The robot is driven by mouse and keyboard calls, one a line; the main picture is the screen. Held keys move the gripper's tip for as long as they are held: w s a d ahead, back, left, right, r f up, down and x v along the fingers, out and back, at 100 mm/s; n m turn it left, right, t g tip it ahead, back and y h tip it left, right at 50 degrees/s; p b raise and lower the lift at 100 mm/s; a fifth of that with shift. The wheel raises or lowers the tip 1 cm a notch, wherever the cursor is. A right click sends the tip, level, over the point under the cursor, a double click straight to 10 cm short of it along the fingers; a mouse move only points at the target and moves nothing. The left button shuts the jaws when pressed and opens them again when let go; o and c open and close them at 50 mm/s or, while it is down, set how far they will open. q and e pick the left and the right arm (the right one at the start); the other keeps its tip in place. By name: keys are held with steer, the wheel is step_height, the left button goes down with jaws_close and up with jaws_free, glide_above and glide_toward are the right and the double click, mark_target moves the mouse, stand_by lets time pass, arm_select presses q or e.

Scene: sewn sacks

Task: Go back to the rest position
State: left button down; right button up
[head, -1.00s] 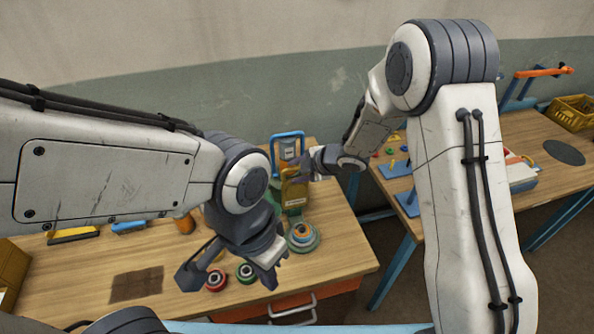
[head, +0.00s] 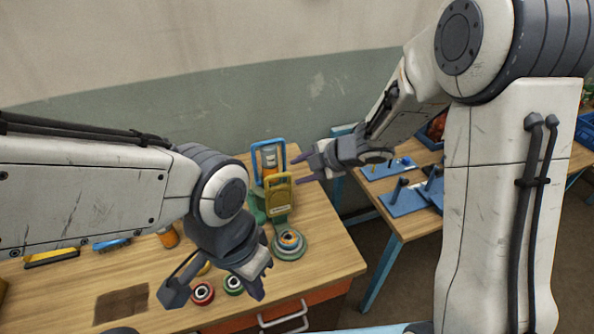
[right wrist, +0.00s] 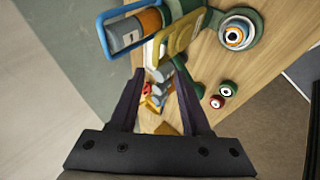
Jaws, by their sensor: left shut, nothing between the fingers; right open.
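My left gripper (head: 256,288) hangs low over the front of the near wooden table, shut and empty, beside small red and green rings. My right gripper (head: 301,168) is open and empty, just to the right of a yellow tag-like piece (head: 279,194) on a green stand. In the right wrist view the spread dark fingers (right wrist: 160,88) have nothing held between them. The yellow piece (right wrist: 184,35) and a blue-framed holder (right wrist: 128,30) show beyond the fingertips.
The near table (head: 335,255) holds a blue-framed holder (head: 268,155), stacked rings (head: 289,244), a red ring (head: 203,293) and a green ring (head: 233,284). A second table (head: 410,222) with blue boards stands to the right, across a gap. A wall is behind.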

stand_by(0.3)
steer(key=s+f+m+g+h+b, duration=0.1)
steer(key=s+m, duration=0.4)
steer(key=s, duration=0.5)
steer(key=s+f+m+g+h+b, duration=0.2)
steer(key=s+m+b, duration=0.3)
steer(key=s, duration=0.5)
steer(key=s+f+m+g+h+b, duration=0.1)
steer(key=s+m, duration=0.4)
steer(key=s, duration=0.5)
steer(key=shift+f+m+g+h+b, duration=0.3)
steer(key=shift+g+h+b, duration=0.5)
steer(key=shift+g+b, duration=0.2)
